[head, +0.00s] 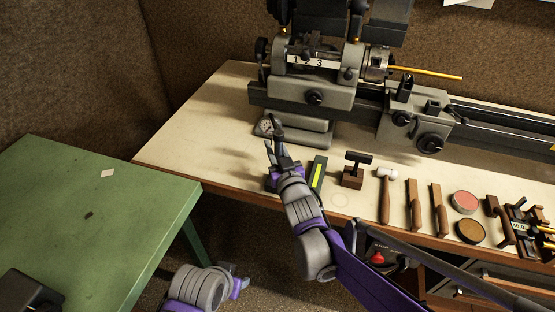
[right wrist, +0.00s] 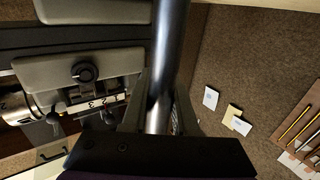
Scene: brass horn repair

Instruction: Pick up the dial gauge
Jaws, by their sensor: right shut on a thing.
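The dial gauge (head: 265,127), with a pale round face and a dark upper part, is at the left end of the lathe above the pale bench. My right gripper (head: 275,147) is shut on it from the front. In the right wrist view a shiny metal rod (right wrist: 167,60) runs up between the fingers, and an edge of what looks like the dial face shows beside the right finger. Whether the gauge touches the bench is hard to tell. Part of my left arm, with its gripper end (head: 240,284), shows low in the head view; its finger opening is unclear.
The grey lathe (head: 312,95) stands close behind the gauge. A green block with a yellow stripe (head: 318,174), a small dark-topped wooden tool (head: 354,170), a mallet (head: 386,195) and round tins lie to the right. The green table (head: 90,220) at left is mostly clear.

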